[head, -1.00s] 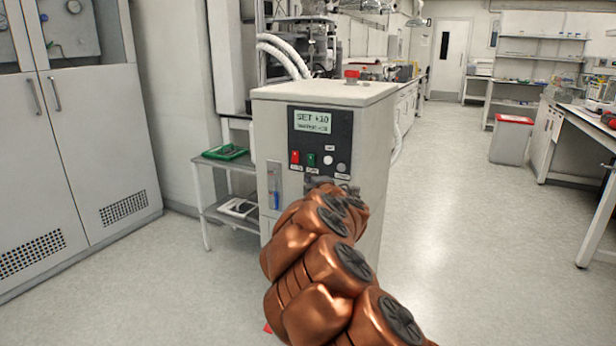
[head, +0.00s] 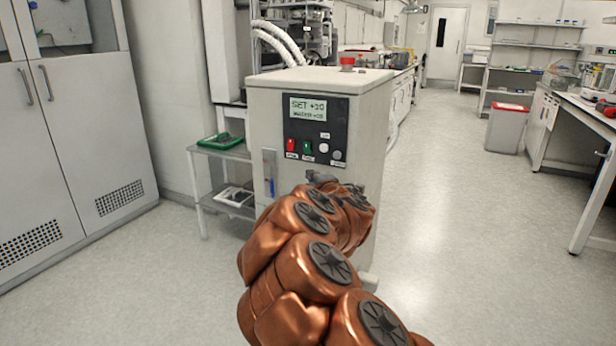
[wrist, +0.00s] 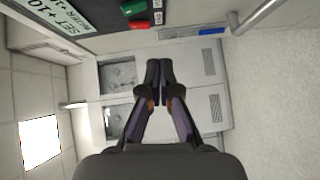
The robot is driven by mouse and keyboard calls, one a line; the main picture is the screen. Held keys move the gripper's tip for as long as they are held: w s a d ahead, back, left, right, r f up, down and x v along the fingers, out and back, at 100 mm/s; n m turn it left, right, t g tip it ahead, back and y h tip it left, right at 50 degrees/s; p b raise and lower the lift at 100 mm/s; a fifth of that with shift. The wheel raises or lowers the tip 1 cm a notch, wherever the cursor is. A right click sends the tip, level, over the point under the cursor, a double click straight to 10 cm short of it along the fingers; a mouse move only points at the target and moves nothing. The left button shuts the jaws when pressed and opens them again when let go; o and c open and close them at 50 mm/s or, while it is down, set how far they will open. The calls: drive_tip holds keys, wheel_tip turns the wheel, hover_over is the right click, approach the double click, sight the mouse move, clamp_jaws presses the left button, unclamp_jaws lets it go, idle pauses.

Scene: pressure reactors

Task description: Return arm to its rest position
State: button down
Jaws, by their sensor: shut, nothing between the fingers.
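My copper-coloured arm reaches from the lower right toward a pale box-shaped unit (head: 318,85) with a dark control panel (head: 316,130). The panel display (head: 308,108) reads SET +10, with a smaller line below it. Red (head: 291,146) and green (head: 307,147) buttons sit under the display, with round knobs to their right. My gripper (wrist: 160,64) is shut and empty in the wrist view, its two dark fingers together. The panel's display and buttons show at the top of that view, apart from the fingers. In the head view the arm largely hides the gripper.
Tall grey cabinets (head: 90,150) stand at the left. A small side table (head: 222,150) holds a green tray (head: 218,140). White hoses (head: 280,42) run behind the unit. A red-lidded bin (head: 507,130) and a bench stand at the right. The floor between is clear.

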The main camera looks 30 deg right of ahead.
drive_tip(key=s+d+f+m+g+h, duration=0.2)
drive_tip(key=s+m+g+h, duration=0.4)
drive_tip(key=s+m, duration=0.65)
drive_tip(key=s+a+f+m+g+y, duration=0.1)
drive_tip(key=s+a+f+g+y, duration=0.25)
drive_tip(key=s+a, duration=0.65)
drive_tip(key=s+a+f+m+g+y, duration=0.1)
drive_tip(key=s+a+f+g+y, duration=0.3)
drive_tip(key=s+a, duration=0.7)
drive_tip(key=s+a+f+g+y, duration=0.2)
drive_tip(key=s+a+f+g, duration=0.4)
drive_tip(key=s, duration=0.7)
wheel_tip(320, 180, up, 26)
drive_tip(key=s+a+t+p, duration=0.1)
drive_tip(key=s+p, duration=0.1)
drive_tip(key=p, duration=2.1)
drive_tip(key=shift+s+a, duration=0.25)
drive_tip(key=shift+s, duration=0.05)
